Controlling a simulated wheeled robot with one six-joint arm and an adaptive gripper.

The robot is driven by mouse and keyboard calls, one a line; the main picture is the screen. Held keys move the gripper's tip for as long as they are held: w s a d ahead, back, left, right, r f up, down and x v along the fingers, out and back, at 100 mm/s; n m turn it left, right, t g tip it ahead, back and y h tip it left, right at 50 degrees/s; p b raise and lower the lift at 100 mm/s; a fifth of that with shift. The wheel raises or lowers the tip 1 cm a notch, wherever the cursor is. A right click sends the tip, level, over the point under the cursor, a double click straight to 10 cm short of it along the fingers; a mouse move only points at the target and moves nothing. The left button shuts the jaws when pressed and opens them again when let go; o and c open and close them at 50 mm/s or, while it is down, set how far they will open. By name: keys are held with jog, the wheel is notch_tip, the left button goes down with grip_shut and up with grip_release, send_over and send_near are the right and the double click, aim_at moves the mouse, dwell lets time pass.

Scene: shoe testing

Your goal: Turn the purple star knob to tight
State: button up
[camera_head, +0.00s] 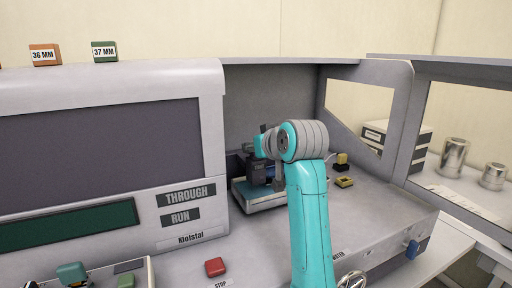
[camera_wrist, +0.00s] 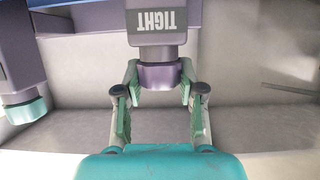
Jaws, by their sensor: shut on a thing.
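The purple star knob (camera_wrist: 160,76) is at the upper middle of the wrist view, below a grey post with an upside-down TIGHT label (camera_wrist: 162,20). My gripper (camera_wrist: 161,84) is shut on the knob, with one finger on its left side and one on its right. In the head view my gripper is at the testing device (camera_head: 262,180) inside the grey bay. My own arm and wrist partly cover the device there, and I cannot make out the knob in that view.
A teal-and-purple part (camera_wrist: 25,108) is at the left of the wrist view. Small yellow pieces (camera_head: 344,182) lie right of my arm. A red STOP button (camera_head: 215,267) is in front. A cabinet wall (camera_head: 214,150) stands left of the bay.

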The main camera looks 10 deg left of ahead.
jog(key=shift+m+t+h, duration=0.5)
jog(key=shift+m+h, duration=0.6)
jog(key=shift+h, duration=0.1)
jog(key=o, duration=1.2)
jog(key=shift+c, duration=0.2)
jog(key=v, duration=1.2)
jog(key=shift+a+f, duration=0.1)
